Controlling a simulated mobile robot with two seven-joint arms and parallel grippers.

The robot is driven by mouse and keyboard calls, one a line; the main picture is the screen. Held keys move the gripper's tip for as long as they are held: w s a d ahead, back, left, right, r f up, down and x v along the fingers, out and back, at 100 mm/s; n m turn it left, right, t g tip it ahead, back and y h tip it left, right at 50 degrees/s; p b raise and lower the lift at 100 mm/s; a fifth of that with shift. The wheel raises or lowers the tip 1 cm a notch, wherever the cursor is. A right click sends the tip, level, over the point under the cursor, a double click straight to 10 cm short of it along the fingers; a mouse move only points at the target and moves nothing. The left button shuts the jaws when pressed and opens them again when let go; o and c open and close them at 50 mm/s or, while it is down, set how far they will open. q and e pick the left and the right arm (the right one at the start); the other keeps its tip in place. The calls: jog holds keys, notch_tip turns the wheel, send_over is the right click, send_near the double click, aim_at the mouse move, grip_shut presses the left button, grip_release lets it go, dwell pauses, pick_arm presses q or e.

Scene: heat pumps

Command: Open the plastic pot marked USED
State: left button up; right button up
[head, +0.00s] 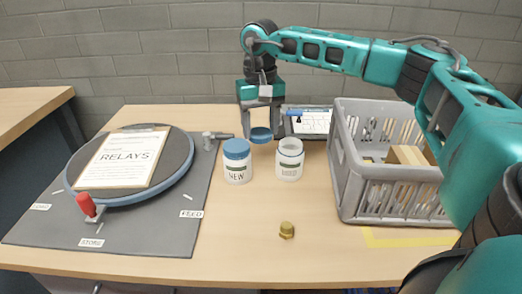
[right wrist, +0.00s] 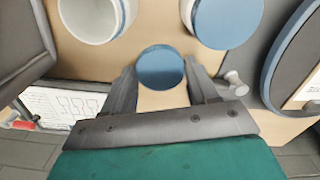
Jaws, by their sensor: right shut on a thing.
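An open white pot (head: 289,164) stands upright on the table, its label too small to read. Its open mouth and pale inside also show in the right wrist view (right wrist: 88,18). To its left is the pot marked NEW (head: 237,168), with a blue lid on; that lid is also in the right wrist view (right wrist: 228,18). My right gripper (head: 262,128) is shut on a loose blue lid (head: 261,135), seen between its fingers in the right wrist view (right wrist: 161,68). It holds the lid above the table, behind and between the two pots, apart from both. My left gripper is not in view.
A grey crate (head: 392,200) with a cardboard box inside stands right of the pots. A round turntable (head: 180,172) with a RELAYS board lies left, beside a red-handled part (head: 86,205). A brass fitting (head: 286,230) lies in front.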

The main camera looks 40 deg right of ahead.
aim_at(260, 159)
jog(key=shift+f+b, duration=0.55)
jog(key=shift+f, duration=2.65)
jog(key=o, duration=1.2)
jog(key=shift+f, duration=0.1)
jog(key=shift+c, duration=0.2)
notch_tip(260, 159, up, 12)
jog(key=shift+r+p, duration=0.15)
jog(key=shift+p, duration=1.1)
jog(key=shift+s+a, duration=0.1)
